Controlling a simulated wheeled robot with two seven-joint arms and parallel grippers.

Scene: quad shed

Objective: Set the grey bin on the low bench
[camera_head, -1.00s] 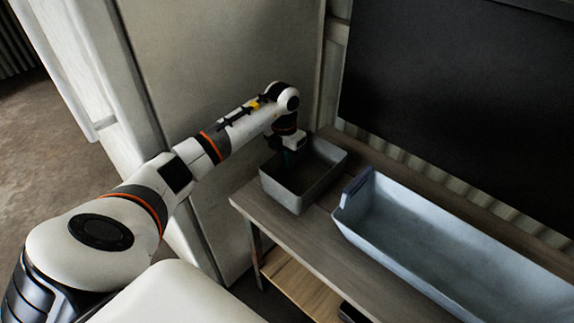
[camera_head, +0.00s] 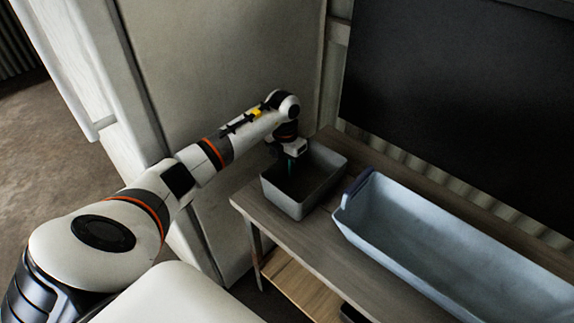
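The grey bin (camera_head: 297,208) stands upright on the left end of the wooden bench (camera_head: 294,238) in the head view. My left gripper (camera_head: 291,171) points down at the bin's left rear side, its lower part inside or against that wall. Its fingertips are dark and partly hidden, so I cannot tell whether they grip the wall. My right gripper is not in view.
A long light-blue tub (camera_head: 440,245) stands on the bench just right of the bin, with a small gap between. A dark panel (camera_head: 470,100) hangs behind the bench. A pale cabinet wall (camera_head: 215,70) is behind my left arm. A lower shelf (camera_head: 300,287) shows under the bench.

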